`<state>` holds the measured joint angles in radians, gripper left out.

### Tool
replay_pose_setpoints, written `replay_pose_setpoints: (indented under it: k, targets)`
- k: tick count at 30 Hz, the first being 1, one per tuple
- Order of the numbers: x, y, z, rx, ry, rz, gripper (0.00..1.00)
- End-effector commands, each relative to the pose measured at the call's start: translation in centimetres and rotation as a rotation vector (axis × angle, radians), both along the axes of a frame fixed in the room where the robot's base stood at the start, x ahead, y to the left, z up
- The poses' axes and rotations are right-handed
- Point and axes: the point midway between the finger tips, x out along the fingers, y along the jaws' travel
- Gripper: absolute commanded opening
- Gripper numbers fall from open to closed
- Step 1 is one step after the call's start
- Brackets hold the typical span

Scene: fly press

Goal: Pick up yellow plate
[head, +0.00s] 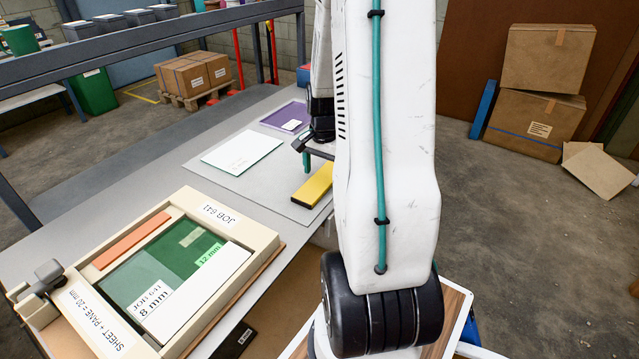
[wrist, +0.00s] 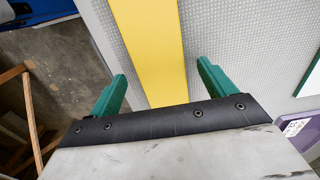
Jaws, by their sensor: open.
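The yellow plate (head: 313,185) is a long flat bar lying on a grey mat (head: 296,207) at the table's right edge, partly hidden by my arm in the head view. In the wrist view the yellow plate (wrist: 150,45) runs away from my gripper, between its fingers. My gripper (wrist: 158,88) has two green fingers, open and apart, one on each side of the plate with a gap to both. In the head view my gripper (head: 308,155) is mostly hidden behind my arm, near the far end of the plate. It holds nothing.
A white sheet (head: 241,152) and a purple plate (head: 287,117) lie beside the yellow plate. A cream frame marked JOB 641 (head: 222,213) with green, orange and white pieces sits at the near end. A dark rail (head: 130,47) runs along the table's far side.

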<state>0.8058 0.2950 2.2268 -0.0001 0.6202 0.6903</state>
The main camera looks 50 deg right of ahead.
Motion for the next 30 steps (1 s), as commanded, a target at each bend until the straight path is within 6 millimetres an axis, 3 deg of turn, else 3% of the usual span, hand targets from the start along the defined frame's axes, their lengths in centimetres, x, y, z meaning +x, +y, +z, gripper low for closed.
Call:
replay_pose_setpoints:
  k: [3, 11, 16, 17, 30]
  targets:
    - [-0.02, 0.01, -1.04, 0.001, 0.001, 0.000, 0.83]
    - [0.03, 0.05, -1.17, -0.001, -0.001, 0.002, 0.80]
    - [0.05, 0.11, -1.15, 0.000, 0.000, 0.003, 0.33]
    - [0.06, 0.12, -1.15, 0.000, 0.000, 0.003, 0.30]
    - [0.13, 0.17, -0.48, -0.001, -0.001, 0.004, 0.30]
